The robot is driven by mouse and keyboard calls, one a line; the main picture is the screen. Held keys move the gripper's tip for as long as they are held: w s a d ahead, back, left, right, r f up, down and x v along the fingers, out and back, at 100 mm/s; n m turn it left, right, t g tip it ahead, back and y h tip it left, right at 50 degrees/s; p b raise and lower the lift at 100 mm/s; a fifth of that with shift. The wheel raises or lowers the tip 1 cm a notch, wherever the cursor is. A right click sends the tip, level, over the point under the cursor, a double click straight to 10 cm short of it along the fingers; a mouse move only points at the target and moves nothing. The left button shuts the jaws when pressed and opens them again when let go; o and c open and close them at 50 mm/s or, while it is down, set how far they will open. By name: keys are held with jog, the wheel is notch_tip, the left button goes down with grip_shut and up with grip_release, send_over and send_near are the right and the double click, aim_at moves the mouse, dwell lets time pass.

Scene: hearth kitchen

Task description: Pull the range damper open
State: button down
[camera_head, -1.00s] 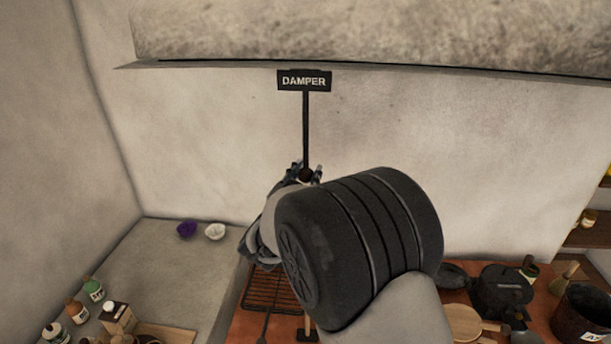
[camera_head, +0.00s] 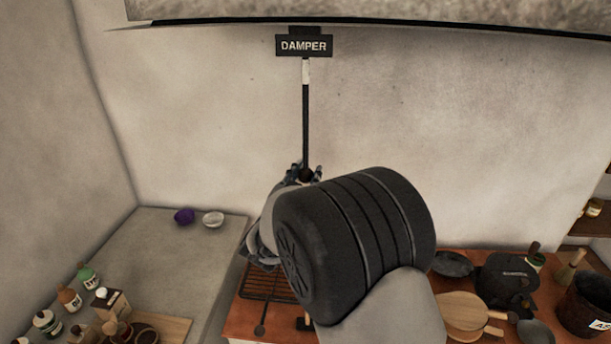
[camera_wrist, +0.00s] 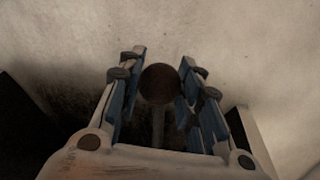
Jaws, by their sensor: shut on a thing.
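The damper is a thin dark rod (camera_head: 305,125) hanging straight down from a black plate lettered DAMPER (camera_head: 304,46). A white band shows on the rod just below the plate. At its lower end is a round dark brown knob (camera_wrist: 160,84), seen in the wrist view between the two fingers. My gripper (camera_head: 306,174) is shut on this knob; in the wrist view (camera_wrist: 158,92) a blue-padded finger stands on each side of it. My arm's wide dark joint hides part of the gripper in the head view.
The hood edge (camera_head: 350,27) runs above the plate. Below are a wire rack (camera_head: 268,284), a dark pot (camera_head: 508,276), wooden boards (camera_head: 462,310) and a bucket (camera_head: 585,308). A purple bowl (camera_head: 184,216) and a white bowl (camera_head: 213,219) sit left. The wall around the rod is bare.

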jog(key=shift+f, duration=0.35)
jog(key=c, duration=1.5)
grip_release()
jog(key=shift+s, duration=0.1)
jog(key=o, duration=0.4)
jog(key=shift+r, duration=0.15)
jog(key=v, duration=1.2)
jog(key=shift+a+r, duration=0.1)
jog(key=shift+r, duration=0.05)
